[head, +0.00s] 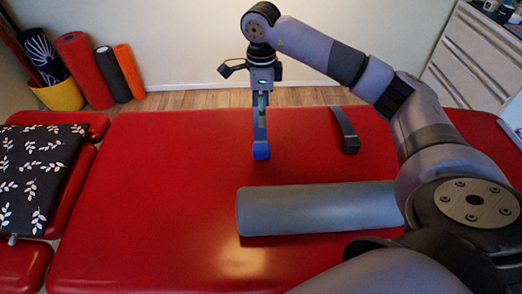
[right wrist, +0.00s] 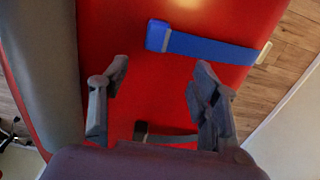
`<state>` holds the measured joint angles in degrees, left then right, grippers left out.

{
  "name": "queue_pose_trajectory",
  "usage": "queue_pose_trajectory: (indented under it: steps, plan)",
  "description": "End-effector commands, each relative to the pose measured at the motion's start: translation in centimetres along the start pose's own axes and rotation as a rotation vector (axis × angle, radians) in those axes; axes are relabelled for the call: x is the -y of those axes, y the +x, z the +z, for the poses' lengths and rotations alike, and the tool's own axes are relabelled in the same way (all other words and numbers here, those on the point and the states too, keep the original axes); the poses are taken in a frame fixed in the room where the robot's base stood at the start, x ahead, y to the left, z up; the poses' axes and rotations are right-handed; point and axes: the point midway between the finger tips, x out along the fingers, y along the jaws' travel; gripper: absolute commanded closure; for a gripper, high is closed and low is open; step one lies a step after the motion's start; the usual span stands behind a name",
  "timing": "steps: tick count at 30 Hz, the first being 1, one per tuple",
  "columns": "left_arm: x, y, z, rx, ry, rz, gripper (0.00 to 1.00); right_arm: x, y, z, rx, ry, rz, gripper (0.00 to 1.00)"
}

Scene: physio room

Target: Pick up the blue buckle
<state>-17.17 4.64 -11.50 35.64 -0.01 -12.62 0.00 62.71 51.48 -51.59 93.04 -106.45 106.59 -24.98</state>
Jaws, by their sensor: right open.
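The blue buckle (head: 261,151) sits at the near end of a blue strap (head: 260,125) on the red treatment table. In the right wrist view the buckle (right wrist: 158,36) lies beyond my fingertips, at the left end of the strap (right wrist: 212,47). My right gripper (head: 262,98) is above the table's far side, over the strap's far part in the head view. In the right wrist view my right gripper (right wrist: 160,72) is open, with nothing between its fingertips except red table surface behind. My left gripper is not in view.
A dark strap (head: 345,130) lies to the right of the blue one. A grey bolster (head: 320,208) lies in front of both. A leaf-patterned black cushion (head: 40,170) is at the left. The red table (head: 170,190) is clear left of the bolster.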

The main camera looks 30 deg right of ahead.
Motion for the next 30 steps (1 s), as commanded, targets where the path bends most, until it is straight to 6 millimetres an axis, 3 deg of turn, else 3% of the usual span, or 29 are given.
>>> queue_pose_trajectory:
  steps: [12, 20, 30]
  plan:
    - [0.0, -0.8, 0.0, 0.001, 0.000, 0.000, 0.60, -0.1, 8.7, -0.1, -0.002, 0.000, 0.005, 0.43]
    - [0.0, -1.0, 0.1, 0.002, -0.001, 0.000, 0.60, -0.1, 10.6, 0.0, -0.001, -0.001, 0.002, 0.43]
    - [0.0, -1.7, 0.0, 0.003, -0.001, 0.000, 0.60, -0.4, 15.1, 0.1, 0.000, 0.000, 0.003, 0.43]
